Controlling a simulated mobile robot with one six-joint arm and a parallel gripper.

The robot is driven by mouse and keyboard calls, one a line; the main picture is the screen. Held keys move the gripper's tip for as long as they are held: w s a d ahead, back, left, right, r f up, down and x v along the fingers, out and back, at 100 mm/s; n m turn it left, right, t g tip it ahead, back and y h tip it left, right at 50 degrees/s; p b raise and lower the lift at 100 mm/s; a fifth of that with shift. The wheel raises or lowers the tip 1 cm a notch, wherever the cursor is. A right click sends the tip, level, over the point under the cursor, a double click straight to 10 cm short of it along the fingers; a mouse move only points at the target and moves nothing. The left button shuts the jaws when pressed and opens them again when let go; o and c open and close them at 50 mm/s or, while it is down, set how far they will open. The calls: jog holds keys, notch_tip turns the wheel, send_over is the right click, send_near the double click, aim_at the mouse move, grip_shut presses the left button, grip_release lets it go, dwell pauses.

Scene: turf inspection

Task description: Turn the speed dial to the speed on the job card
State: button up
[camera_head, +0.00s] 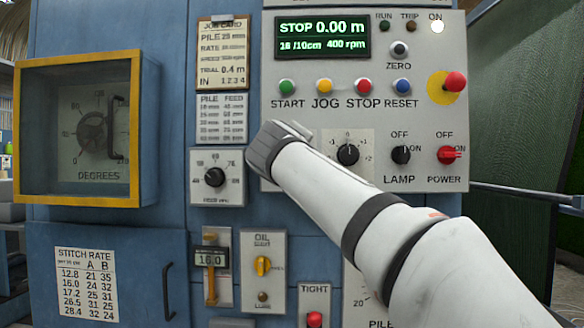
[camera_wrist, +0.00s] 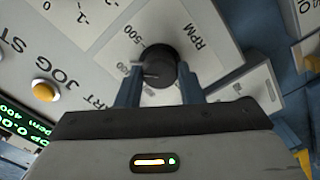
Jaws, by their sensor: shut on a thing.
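The speed dial (camera_wrist: 160,63) is a black round knob on a white plate marked RPM in the wrist view. The number 500 is legible on its scale; another number is partly covered. My gripper (camera_wrist: 161,76) has its two fingers on opposite sides of the knob, shut on it. In the head view my gripper (camera_head: 277,147) covers the dial. The job card (camera_head: 222,55) hangs on the blue cabinet at upper centre; its speed line is too blurred to read surely. The green display (camera_head: 322,37) reads STOP, 0.00 m, 16/10cm and 400 rpm.
Start, jog, stop and reset buttons (camera_head: 324,86) sit just above my gripper. A second dial (camera_head: 348,154) is close on the right, with lamp (camera_head: 401,155) and power (camera_head: 446,155) switches beyond. A feed dial (camera_head: 215,177) is on the left, beside a yellow-framed degrees box (camera_head: 135,130).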

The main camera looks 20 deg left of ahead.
jog(key=shift+f+m+b, duration=0.1)
jog(key=shift+m+b, duration=2.1)
jog(key=shift+m, duration=2.4)
jog(key=o, duration=1)
jog(key=b+v, duration=0.1)
jog(key=v, duration=0.6)
jog(key=shift+s, duration=0.35)
jog(key=shift+d, duration=0.15)
